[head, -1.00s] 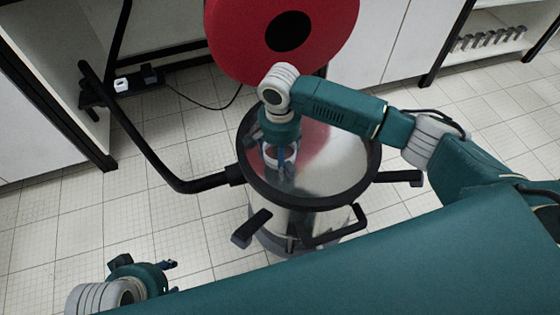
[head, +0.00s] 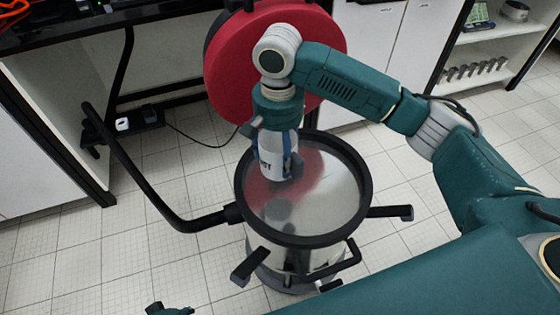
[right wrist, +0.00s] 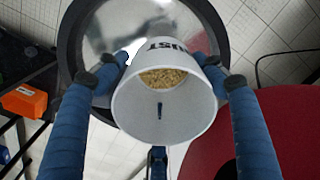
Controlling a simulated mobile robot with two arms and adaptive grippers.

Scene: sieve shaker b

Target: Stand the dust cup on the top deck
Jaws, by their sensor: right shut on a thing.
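The dust cup (head: 272,158) is white with dark lettering and hangs upright in my right gripper (head: 278,150). In the right wrist view the cup (right wrist: 163,110) holds tan grains, and blue fingers close on it from both sides. The top deck (head: 325,200) is a shiny round plate inside a black rim, on a metal drum. The cup is over the left rear part of the deck. A reflection lies below it with a gap, so it seems to be above the surface. Only a bit of my left gripper (head: 168,309) shows at the bottom edge; its jaws cannot be read.
A large red disc (head: 225,75) stands close behind the deck. A long black bar (head: 150,160) runs from the drum to the left. Black handles (head: 390,212) stick out around the drum. An orange box (right wrist: 25,100) shows in the right wrist view.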

